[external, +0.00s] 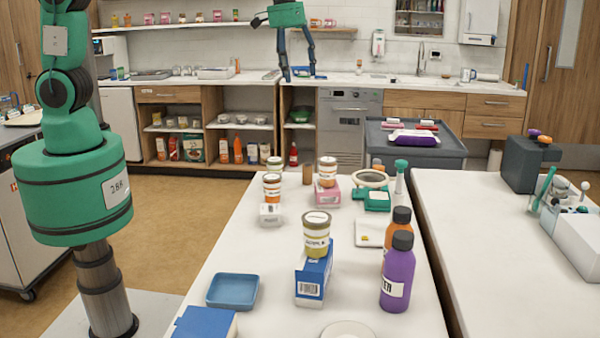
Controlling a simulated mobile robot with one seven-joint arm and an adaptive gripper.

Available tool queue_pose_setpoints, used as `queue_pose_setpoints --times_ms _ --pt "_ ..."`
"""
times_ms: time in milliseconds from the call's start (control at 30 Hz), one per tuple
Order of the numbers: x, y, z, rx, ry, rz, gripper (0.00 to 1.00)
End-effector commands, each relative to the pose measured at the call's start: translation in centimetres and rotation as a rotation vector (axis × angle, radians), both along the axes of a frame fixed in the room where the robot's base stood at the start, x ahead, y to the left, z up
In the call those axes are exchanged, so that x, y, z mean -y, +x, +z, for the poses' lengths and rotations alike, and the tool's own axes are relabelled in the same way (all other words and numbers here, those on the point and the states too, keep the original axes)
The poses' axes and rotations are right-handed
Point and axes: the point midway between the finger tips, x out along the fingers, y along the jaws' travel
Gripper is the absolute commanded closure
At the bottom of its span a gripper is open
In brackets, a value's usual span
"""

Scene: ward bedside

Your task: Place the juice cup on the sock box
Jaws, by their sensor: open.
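My gripper (299,75) hangs open and empty at the top of the external view, well above the white table and clear of everything on it. A lidded cup with a yellow-green band (316,238) stands upright on a blue box (312,280). Another lidded cup with an orange-red band (327,173) stands on a pink box (326,196). A third lidded cup (272,188) stands on a small white box (270,215). The labels are too small to read, so I cannot tell which is the juice cup or which is the sock box.
Purple (397,275) and orange (401,220) bottles stand right of the blue box. A blue tray (233,291) lies left of it. A green-based device (377,200) and a white card (370,233) lie farther back. The table's left middle is clear.

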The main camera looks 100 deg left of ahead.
Motion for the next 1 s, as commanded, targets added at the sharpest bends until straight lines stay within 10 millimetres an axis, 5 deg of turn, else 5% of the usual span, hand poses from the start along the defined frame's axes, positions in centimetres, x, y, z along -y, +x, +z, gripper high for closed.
queue_pose_setpoints --times_ms 200,500,1000 --pt "2.8 -5.0 4.9 0.051 0.023 -0.112 0.33" --pt "6.2 -12.3 9.6 0.118 0.06 -0.269 0.33" --pt "10.5 -25.3 12.9 0.226 0.133 -0.521 0.33"
